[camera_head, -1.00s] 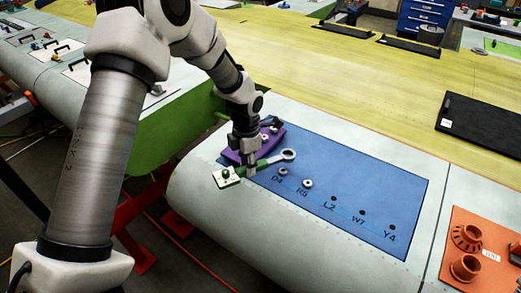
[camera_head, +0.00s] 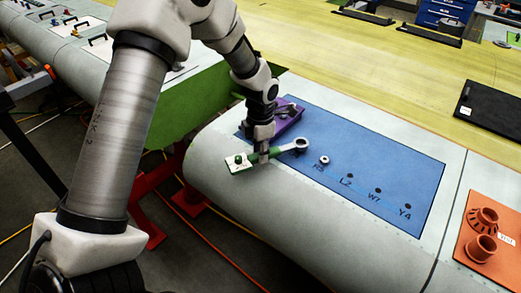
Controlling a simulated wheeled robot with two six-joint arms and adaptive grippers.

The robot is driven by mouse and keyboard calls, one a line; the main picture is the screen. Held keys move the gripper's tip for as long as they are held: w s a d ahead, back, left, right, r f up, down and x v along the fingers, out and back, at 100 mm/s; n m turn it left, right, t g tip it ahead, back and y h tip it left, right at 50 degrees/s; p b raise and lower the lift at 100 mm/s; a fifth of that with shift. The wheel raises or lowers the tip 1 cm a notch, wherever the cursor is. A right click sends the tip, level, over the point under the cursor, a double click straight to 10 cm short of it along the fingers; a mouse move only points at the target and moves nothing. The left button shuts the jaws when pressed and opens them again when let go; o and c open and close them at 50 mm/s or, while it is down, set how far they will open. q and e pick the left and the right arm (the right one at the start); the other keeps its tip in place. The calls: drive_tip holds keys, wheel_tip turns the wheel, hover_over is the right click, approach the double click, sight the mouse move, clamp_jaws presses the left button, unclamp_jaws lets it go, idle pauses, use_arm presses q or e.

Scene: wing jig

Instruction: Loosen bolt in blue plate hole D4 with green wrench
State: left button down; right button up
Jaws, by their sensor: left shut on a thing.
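My left gripper (camera_head: 264,154) is shut on the green wrench (camera_head: 281,150), near the blue plate's left edge. The wrench's grey ring end (camera_head: 300,143) points right and lies over the D4 spot on the blue plate (camera_head: 370,150). The D4 bolt and label are hidden under it; I cannot tell whether the ring is seated around the bolt. A bolt (camera_head: 324,160) stands in hole R5, just right of the ring. Holes L2, W7 and Y4 look empty. My right gripper is not in view.
A purple holder (camera_head: 287,114) sits behind my left gripper. A white plate with a green knob (camera_head: 239,161) is left of it. An orange tray with round parts (camera_head: 490,240) is at the right, and a black panel (camera_head: 495,106) lies beyond. The blue plate's right side is clear.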

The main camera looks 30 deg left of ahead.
use_arm(q)
drive_tip(key=shift+w+f, duration=0.15)
drive_tip(key=shift+w, duration=0.15)
drive_tip(key=shift+s+f, duration=0.25)
drive_tip(key=shift+f, duration=0.05)
drive_tip(key=shift+w+f+b, duration=0.1)
drive_tip(key=shift+f+b, duration=0.25)
drive_tip(key=shift+s+d+n, duration=0.2)
drive_tip(key=shift+n, duration=0.1)
drive_tip(key=shift+s+d+r+n, duration=0.1)
drive_tip(key=shift+s+d+n, duration=0.1)
drive_tip(key=shift+d+n, duration=0.3)
drive_tip(key=shift+s+d+n, duration=0.2)
drive_tip(key=shift+d+n, duration=0.2)
drive_tip(key=shift+d, duration=0.1)
drive_tip(key=shift+a, duration=0.1)
